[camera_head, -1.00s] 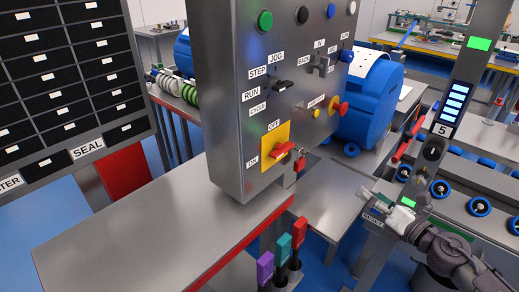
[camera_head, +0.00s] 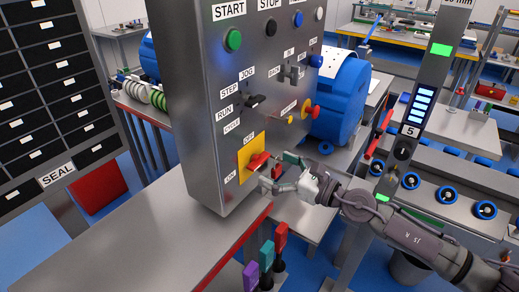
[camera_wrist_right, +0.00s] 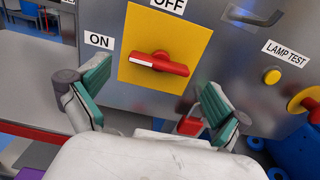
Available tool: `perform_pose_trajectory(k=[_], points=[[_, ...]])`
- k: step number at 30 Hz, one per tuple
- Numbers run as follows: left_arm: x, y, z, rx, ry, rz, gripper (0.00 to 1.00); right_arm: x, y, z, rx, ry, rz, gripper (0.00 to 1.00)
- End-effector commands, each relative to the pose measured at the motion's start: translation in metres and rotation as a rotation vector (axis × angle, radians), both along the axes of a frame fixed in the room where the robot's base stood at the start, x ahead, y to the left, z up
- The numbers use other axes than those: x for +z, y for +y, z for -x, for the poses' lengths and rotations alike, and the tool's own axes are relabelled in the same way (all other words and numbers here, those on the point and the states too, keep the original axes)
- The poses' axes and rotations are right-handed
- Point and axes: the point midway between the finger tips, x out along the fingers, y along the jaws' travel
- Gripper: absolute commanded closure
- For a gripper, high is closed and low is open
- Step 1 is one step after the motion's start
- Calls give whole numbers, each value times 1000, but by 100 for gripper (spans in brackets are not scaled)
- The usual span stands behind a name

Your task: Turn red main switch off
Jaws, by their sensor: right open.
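The red main switch (camera_head: 258,161) sits on a yellow plate (camera_head: 244,153) low on the grey control cabinet. In the right wrist view the red handle (camera_wrist_right: 160,64) lies nearly level, its white-marked end on the left, toward the ON label (camera_wrist_right: 98,40). The OFF label (camera_wrist_right: 166,4) is above the plate. My right gripper (camera_head: 277,173) is just in front of the switch. In the right wrist view its open green-padded fingers (camera_wrist_right: 155,97) stand left and right of the handle, apart from it. My left gripper is out of view.
A red padlock (camera_wrist_right: 190,125) shows below the plate, partly behind the right finger. A yellow lamp-test button (camera_wrist_right: 272,76) and a red knob on yellow (camera_head: 311,112) are to the right. Coloured levers (camera_head: 266,255) stand below, beside the bare grey bench (camera_head: 130,235).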

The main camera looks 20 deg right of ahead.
Motion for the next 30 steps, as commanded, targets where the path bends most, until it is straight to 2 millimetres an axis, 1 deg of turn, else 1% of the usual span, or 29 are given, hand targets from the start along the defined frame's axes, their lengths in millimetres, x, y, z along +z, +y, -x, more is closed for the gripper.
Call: perform_pose_trajectory(k=[1, 3, 6, 9, 20, 23, 27, 30], points=[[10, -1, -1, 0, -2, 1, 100, 6, 6, -10, -2, -1, -5, 0], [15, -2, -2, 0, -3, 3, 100, 5, 14, -18, 0, -1, -2, 0], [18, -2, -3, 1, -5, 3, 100, 2, 21, -29, -2, 0, -4, 0], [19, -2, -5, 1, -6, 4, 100, 1, 26, -35, -2, 0, -1, 0], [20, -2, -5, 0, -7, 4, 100, -1, 29, -38, -1, 1, 0, 0], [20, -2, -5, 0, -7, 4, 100, -1, 29, -38, -1, 2, -1, 15], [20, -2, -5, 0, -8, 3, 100, -1, 29, -38, -1, 1, -1, 38], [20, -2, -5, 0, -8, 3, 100, -1, 29, -38, -1, 1, -2, 53]])
